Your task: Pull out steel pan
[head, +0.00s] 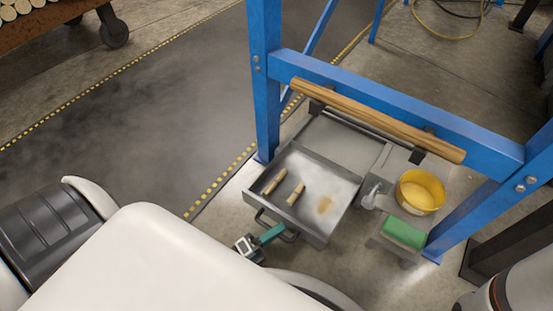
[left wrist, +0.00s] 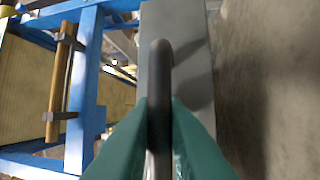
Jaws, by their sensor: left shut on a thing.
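The steel pan (head: 335,222) is a shallow grey tray on the floor under the blue frame, in the head view. Two short wood pieces (head: 296,194) and a tan patch lie in it. A dark bar handle (head: 262,217) is on its near side. My left gripper (head: 280,231) has teal fingers and is shut on this handle. In the left wrist view the fingers (left wrist: 160,120) close on both sides of the dark bar (left wrist: 160,65), with the pan's grey face (left wrist: 190,45) behind it. My right gripper is not in view.
A blue frame (head: 400,95) with a wooden rail (head: 375,120) stands over the pan's far side. Right of the pan are a yellow bucket (head: 420,191), a grey fitting and a green block (head: 404,233). Dark floor (head: 120,130) with a yellow dotted edge is free at left.

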